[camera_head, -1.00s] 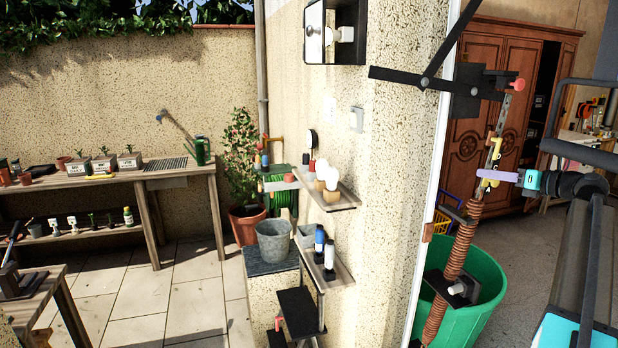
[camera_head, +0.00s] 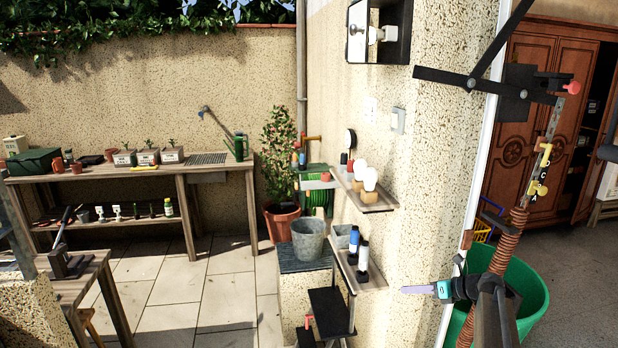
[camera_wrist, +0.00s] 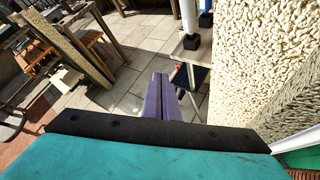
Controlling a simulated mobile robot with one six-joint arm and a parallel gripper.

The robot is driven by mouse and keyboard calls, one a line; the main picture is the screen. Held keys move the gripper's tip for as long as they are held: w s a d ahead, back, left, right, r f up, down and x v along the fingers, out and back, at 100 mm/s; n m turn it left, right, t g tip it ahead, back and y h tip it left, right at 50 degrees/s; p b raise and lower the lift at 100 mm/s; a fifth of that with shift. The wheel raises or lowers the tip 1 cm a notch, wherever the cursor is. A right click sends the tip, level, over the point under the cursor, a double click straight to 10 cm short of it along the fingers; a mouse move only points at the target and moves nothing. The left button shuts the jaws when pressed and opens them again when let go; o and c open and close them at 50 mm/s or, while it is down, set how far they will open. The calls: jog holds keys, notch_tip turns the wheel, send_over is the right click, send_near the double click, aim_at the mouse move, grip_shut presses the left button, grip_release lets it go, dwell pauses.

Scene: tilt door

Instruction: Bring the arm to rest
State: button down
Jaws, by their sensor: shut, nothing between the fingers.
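My gripper (camera_head: 404,290) shows at the lower right of the head view, its purple fingers closed together and pointing left. It is in front of the wall's edge and the green bin, with nothing between the fingers. In the wrist view, the gripper's purple fingers (camera_wrist: 160,82) lie side by side over the paved floor. My dark arm reaches up from the bottom edge behind it and is partly cut off.
A green bin (camera_head: 533,297) and a coiled spring (camera_head: 497,265) stand behind my arm. Wall shelves (camera_head: 358,275) with bottles project left of the doorway. A grey bucket (camera_head: 309,240) stands on a ledge. Paving (camera_head: 150,280) between the benches is clear.

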jog(key=s+a+f+n+g+h, duration=0.1)
jog(key=s+a+f+n+g, duration=0.2)
jog(key=s+a+f, duration=0.6)
jog(key=s+a+f+n+g, duration=0.25)
jog(key=s+a+f, duration=0.4)
jog(key=f, duration=0.55)
jog(key=s+a+f+n+g+h, duration=0.1)
jog(key=s+a+f+n+g, duration=0.2)
jog(key=s+a+f, duration=0.6)
jog(key=s+f+n+g+h, duration=0.2)
jog(key=s+f+n, duration=0.25)
jog(key=s, duration=0.45)
jog(key=s+f+n+g+h, duration=0.1)
jog(key=s+f+n+g, duration=0.15)
jog(key=s+f, duration=0.55)
jog(key=s+d+r+n+h, duration=0.1)
jog(key=s+d+n+h, duration=0.1)
jog(key=s+d+n, duration=0.2)
jog(key=s+d+n+h, duration=0.3)
jog(key=s+n, duration=0.3)
jog(key=n, duration=0.5)
jog(key=shift+s+d+r, duration=0.35)
jog(key=shift+s+d, duration=0.05)
jog(key=shift+d, duration=0.25)
